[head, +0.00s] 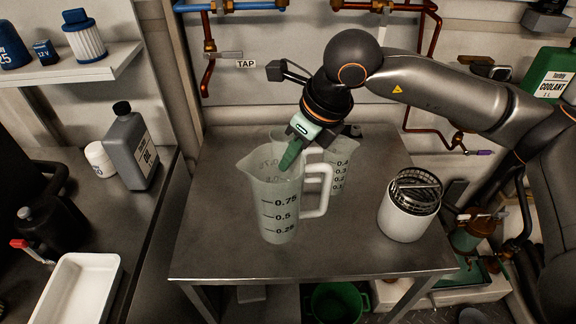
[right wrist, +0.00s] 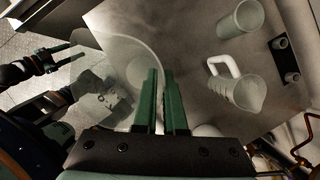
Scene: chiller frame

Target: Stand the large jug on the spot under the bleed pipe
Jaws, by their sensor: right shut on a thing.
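The large jug (head: 282,212), clear with a white handle and marks up to 0.75, is upright over the steel table in the head view. My right gripper (head: 290,155) reaches down to its rim and is shut on its wall. The right wrist view shows the jug (right wrist: 120,60) at the fingers (right wrist: 162,100). I cannot tell whether its base touches the table. My left gripper (right wrist: 68,55) shows in the right wrist view, open and apart from the jug. Copper pipes run on the back wall, one (head: 207,75) beside a TAP label. I cannot tell which is the bleed pipe; no marked spot is visible.
A smaller jug (head: 343,170) stands close behind the large one, and a clear beaker (right wrist: 240,18) beyond it. A white canister with a wire top (head: 408,212) stands on the right. The table's front left (head: 215,245) is clear. A grey oil bottle (head: 130,150) stands on the left counter.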

